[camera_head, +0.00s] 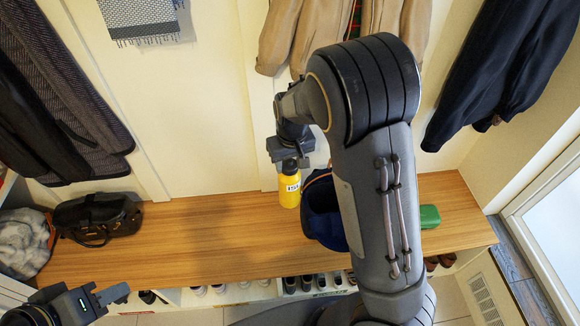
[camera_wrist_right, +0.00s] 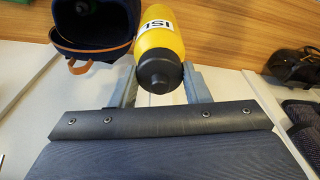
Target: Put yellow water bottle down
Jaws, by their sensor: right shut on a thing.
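The yellow water bottle (camera_head: 289,187) has a black cap and a white label with dark letters. It appears upright in the head view, in front of the wall and over the wooden bench (camera_head: 200,235). My right gripper (camera_head: 289,165) is shut on it near the cap end. In the right wrist view the bottle (camera_wrist_right: 160,50) sits between the two grey fingers of the right gripper (camera_wrist_right: 157,85). I cannot tell whether its base touches the bench. My left gripper (camera_head: 118,292) is at the lower left, partly in view, away from the bottle; its finger gap is unclear.
A dark blue bag (camera_head: 322,222) stands on the bench right of the bottle, partly hidden by my right arm. A green case (camera_head: 429,216) lies farther right. A black bag (camera_head: 97,216) sits at the bench's left end. The bench between is clear. Shoes (camera_head: 290,285) line the cubbies below.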

